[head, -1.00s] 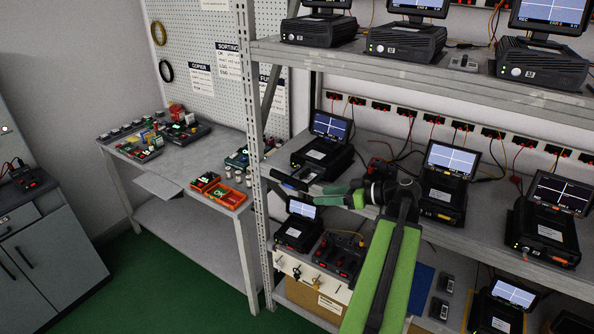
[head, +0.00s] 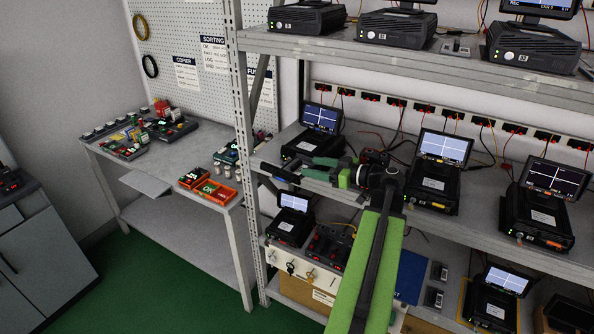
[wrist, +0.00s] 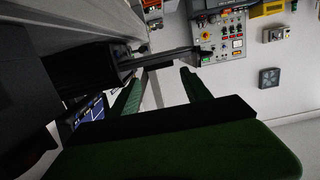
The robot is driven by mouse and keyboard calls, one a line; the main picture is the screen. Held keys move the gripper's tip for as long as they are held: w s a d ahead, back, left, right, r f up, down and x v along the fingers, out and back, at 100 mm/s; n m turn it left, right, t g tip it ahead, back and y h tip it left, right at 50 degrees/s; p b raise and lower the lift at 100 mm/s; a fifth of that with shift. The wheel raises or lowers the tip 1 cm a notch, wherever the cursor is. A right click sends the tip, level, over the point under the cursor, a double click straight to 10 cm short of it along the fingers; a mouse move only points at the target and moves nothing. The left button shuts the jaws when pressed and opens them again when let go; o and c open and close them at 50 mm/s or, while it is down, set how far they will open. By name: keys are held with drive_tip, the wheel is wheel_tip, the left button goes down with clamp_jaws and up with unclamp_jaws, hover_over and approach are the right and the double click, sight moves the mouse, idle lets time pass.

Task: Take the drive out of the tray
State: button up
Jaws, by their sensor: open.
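A black recorder (head: 304,150) with a small lit screen stands on the middle shelf at its left end. A dark, narrow tray-like piece (head: 276,172) shows at its front left, by the shelf's edge. In the wrist view a dark tray-like bar (wrist: 168,60) juts out from a dark unit, beyond my fingertips. My gripper (head: 312,168) is open in front of that recorder, pointing left, and overlaps its lower front in the head view. In the wrist view its two green fingers (wrist: 165,78) stand apart with nothing clearly between them. I cannot make out the drive.
More recorders (head: 432,185) stand along the middle shelf, and others (head: 397,25) on the top shelf. A rack post (head: 243,150) rises left of my gripper. A side table (head: 190,160) with bins is further left. Green floor (head: 150,270) is clear there.

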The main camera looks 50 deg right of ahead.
sight(298, 164)
drive_tip(key=b+x, duration=0.1)
drive_tip(key=x, duration=0.4)
drive_tip(key=shift+w+f, duration=0.2)
drive_tip(key=shift+w, duration=0.15)
drive_tip(key=c, duration=1.1)
drive_tip(key=shift+r+p, duration=0.55)
drive_tip(key=shift+r, duration=0.05)
wheel_tip(298, 164, up, 4)
drive_tip(key=p, duration=0.4)
drive_tip(key=s+d+r+p, duration=0.1)
drive_tip(key=s+r+p, duration=0.2)
drive_tip(key=s+d+r+p, duration=0.2)
drive_tip(key=s+r+p, duration=0.1)
drive_tip(key=s, duration=0.1)
drive_tip(key=s+d+r+p, duration=0.1)
drive_tip(key=s+r+p, duration=0.2)
drive_tip(key=shift+s+d+r, duration=0.2)
drive_tip(key=shift+s+d, duration=0.05)
drive_tip(key=shift+s, duration=0.15)
